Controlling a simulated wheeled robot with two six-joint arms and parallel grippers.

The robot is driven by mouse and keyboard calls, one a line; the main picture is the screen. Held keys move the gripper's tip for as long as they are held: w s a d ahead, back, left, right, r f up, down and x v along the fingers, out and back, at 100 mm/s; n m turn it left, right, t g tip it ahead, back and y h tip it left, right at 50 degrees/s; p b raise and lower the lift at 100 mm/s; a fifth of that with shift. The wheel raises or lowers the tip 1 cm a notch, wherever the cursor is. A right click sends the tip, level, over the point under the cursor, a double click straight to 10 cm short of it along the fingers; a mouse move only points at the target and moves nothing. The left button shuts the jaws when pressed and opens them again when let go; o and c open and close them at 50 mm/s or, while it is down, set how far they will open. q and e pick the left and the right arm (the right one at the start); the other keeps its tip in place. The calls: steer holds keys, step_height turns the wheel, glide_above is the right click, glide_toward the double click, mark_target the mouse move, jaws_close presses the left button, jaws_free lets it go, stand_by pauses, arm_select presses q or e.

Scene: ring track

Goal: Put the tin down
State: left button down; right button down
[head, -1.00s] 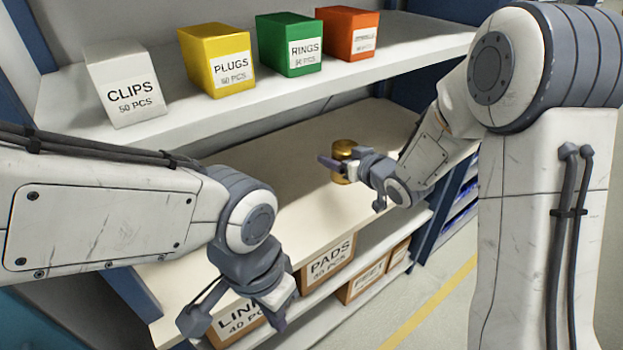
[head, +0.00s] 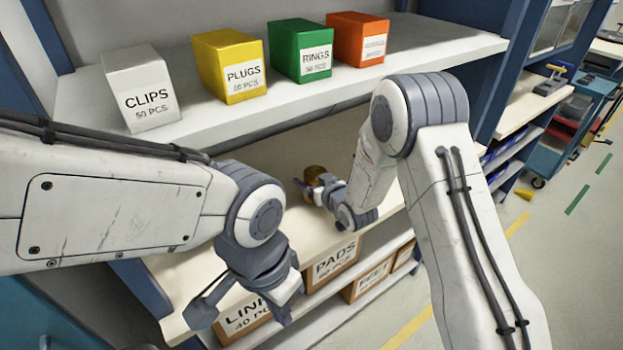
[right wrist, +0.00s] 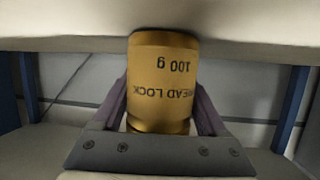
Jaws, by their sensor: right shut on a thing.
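The tin (right wrist: 162,85) is a gold cylinder with dark lettering reading "READ LOCK" and "100 g", upside down in the right wrist view. My right gripper (right wrist: 160,112) is shut on it, one finger on each side. In the head view the tin (head: 314,173) is small and partly hidden behind my right gripper (head: 312,190), over the middle shelf board (head: 270,155). I cannot tell for sure whether it touches the board. My left gripper (head: 242,310) is open and empty, in front of the lower shelf.
On the upper shelf stand a white CLIPS box (head: 148,100), a yellow PLUGS box (head: 243,78), a green RINGS box (head: 316,63) and an orange box (head: 374,45). Below are cardboard boxes, one marked PADS (head: 333,264). The middle board beside the tin looks clear.

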steer(key=shift+f, duration=0.2)
jaws_free()
steer(key=shift+r, duration=0.1)
